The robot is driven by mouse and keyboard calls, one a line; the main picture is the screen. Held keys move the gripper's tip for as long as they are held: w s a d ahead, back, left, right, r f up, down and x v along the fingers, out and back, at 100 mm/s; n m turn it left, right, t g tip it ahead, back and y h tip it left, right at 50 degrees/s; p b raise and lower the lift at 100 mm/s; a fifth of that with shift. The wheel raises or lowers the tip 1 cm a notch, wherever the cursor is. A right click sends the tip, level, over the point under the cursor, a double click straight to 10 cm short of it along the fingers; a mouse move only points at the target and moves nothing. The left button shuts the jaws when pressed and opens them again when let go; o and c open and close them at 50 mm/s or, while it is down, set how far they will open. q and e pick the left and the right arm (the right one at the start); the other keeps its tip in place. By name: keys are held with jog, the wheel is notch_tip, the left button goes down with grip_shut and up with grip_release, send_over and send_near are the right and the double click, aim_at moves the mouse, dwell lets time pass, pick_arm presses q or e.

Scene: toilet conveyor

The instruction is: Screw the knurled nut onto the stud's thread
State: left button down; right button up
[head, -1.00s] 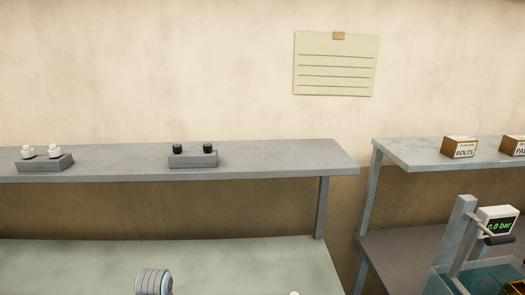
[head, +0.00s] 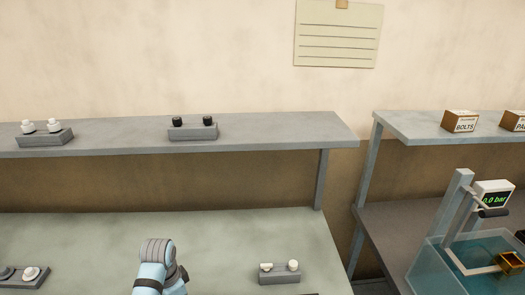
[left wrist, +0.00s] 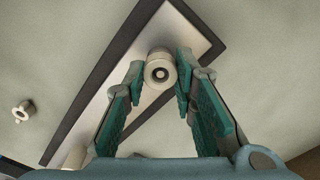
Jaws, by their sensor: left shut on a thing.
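In the left wrist view my left gripper (left wrist: 160,75) is shut on a round, pale metal piece with a ringed centre, which I take to be the knurled nut (left wrist: 157,55). Its teal-padded fingers flank it on both sides. It shows over a bar with a light top and dark edges (left wrist: 183,31). I cannot tell whether it is on a stud's thread or apart from one. Another small metal piece with a round end (left wrist: 22,110) lies at the left. A pale cylinder (left wrist: 75,156) is partly hidden by the left finger. My right gripper is not in view.
In the head view, the green-grey bench (head: 230,240) holds a grey block with two pale pieces (head: 279,274) and another block (head: 25,277) at left. A shelf (head: 260,127) runs behind. A water tank (head: 430,265) stands at right. Bench space between the blocks is partly clear.

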pick_arm(q)
jog(key=m, duration=0.4)
jog(key=shift+m, duration=0.6)
jog(key=shift+m, duration=1)
jog(key=m, duration=0.3)
jog(key=shift+m, duration=0.3)
jog(key=m, duration=0.4)
jog(key=shift+f, duration=0.1)
jog(key=c, duration=1.6)
grip_release()
jog(key=shift+c, duration=0.2)
